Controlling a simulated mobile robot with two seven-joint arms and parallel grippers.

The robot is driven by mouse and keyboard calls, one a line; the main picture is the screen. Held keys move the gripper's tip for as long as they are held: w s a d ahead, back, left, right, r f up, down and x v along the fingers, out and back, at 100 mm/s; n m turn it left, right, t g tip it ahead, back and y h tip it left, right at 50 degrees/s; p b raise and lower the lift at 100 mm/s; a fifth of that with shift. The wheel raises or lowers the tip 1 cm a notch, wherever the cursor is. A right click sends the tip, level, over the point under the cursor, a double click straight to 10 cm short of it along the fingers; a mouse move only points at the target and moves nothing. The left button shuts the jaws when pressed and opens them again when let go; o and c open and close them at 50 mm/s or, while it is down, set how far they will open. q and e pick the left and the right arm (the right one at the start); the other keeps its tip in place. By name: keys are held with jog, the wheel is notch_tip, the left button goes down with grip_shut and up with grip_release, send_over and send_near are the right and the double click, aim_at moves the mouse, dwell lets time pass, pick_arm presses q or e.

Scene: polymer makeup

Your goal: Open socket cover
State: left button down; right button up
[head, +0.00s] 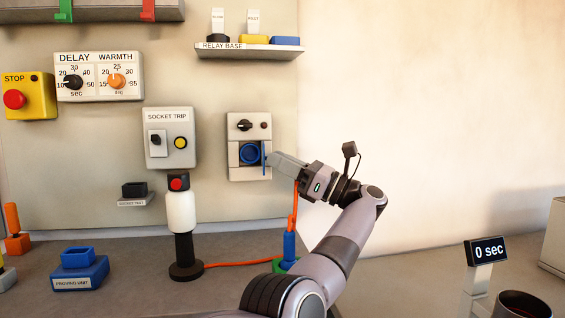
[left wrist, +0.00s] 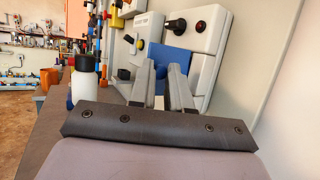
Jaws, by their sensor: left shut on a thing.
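A light grey socket box (head: 235,173) is fixed to the wall panel, with a round blue socket (head: 250,153) in its lower part. The blue socket cover (head: 264,153) shows nearly edge-on at the right of the socket, swung out from it, so the socket face is exposed. My left gripper (head: 270,159) reaches in from the right and is shut on the cover. In the left wrist view the blue cover (left wrist: 174,61) shows at and beyond the fingertips of the left gripper (left wrist: 163,67); the fingers hide part of it. My right gripper is not in view.
A SOCKET TRIP box (head: 169,119) is left of the socket box, above a white and black post (head: 181,212). The RELAY BASE shelf (head: 250,51) is above. A blue plug (head: 289,245) with an orange cable stands below. The wall at right is bare.

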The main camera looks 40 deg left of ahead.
pick_arm(q)
jog(key=shift+a, duration=0.1)
jog(key=c, duration=1.1)
grip_release()
notch_tip(320, 180, up, 20)
jog(key=p, duration=1.2)
